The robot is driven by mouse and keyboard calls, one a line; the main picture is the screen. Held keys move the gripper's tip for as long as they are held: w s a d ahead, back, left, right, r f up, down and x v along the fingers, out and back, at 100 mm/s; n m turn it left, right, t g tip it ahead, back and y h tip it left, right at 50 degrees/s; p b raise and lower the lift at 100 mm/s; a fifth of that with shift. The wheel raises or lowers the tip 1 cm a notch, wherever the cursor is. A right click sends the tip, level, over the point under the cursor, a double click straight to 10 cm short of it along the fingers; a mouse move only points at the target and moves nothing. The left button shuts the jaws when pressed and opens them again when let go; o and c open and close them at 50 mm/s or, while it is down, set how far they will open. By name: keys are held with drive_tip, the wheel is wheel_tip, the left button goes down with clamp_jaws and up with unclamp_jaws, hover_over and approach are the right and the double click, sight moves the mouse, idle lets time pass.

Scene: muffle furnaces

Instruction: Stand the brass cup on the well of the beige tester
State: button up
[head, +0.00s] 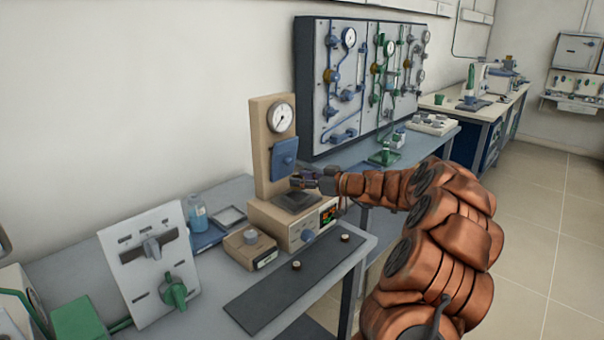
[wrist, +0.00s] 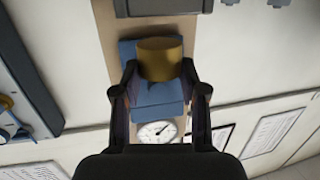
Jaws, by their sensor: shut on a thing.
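The beige tester (head: 272,138) stands on the bench in the head view, with a round gauge at its top and a blue block (head: 285,155) on its column. Its dark well area (head: 297,200) lies on the base below that block. My gripper (head: 302,181) is in front of the column, above the well area. In the wrist view my gripper (wrist: 160,75) is shut on the brass cup (wrist: 160,58), with the blue block (wrist: 158,98) and the gauge behind it. In the head view I cannot make out the cup at the fingers.
A dark mat (head: 262,300) with two small round pieces lies in front of the tester. A gauge panel (head: 340,85) rises behind.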

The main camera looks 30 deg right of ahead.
drive_tip(key=shift+f, duration=0.75)
drive_tip(key=shift+f+b, duration=1)
drive_tip(key=shift+b, duration=0.7)
drive_tip(key=o, duration=1.4)
drive_tip(key=shift+c, duration=0.2)
drive_tip(key=shift+s, duration=0.1)
drive_tip(key=v, duration=1.1)
drive_tip(key=shift+s+d, duration=0.2)
drive_tip(key=shift+s, duration=0.15)
